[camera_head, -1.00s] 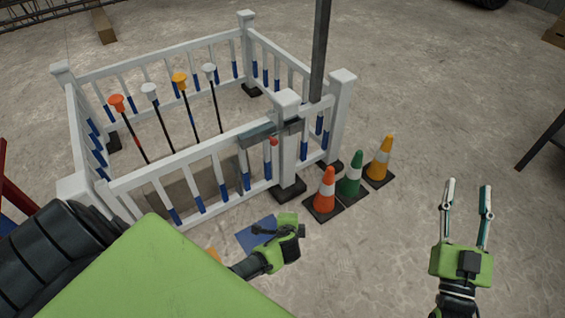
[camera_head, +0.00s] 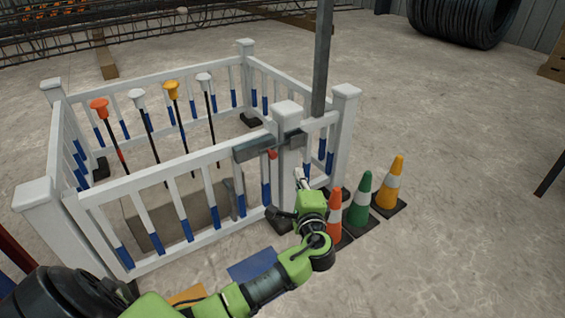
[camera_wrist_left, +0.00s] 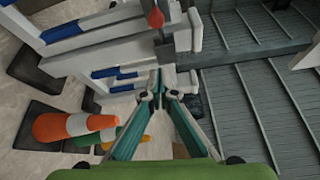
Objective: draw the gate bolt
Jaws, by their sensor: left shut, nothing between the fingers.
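The gate bolt (camera_head: 268,145) is a grey metal fitting across the top rail of the white gate, beside the post. Its red knob (camera_head: 272,154) hangs just below the fitting, and the knob also shows at the top of the left wrist view (camera_wrist_left: 156,18). My left gripper (camera_head: 299,174) is outside the gate, right of and slightly below the knob. In the left wrist view my left fingers (camera_wrist_left: 160,76) are together and empty, with the knob beyond their tips, apart from them. My right gripper is out of view.
Orange (camera_head: 335,213), green (camera_head: 360,200) and yellow cones (camera_head: 389,185) stand close to the right of my left gripper. The white fence (camera_head: 150,178) encloses several capped rods. A grey upright post (camera_head: 322,60) rises behind the gate post. Open floor lies to the right.

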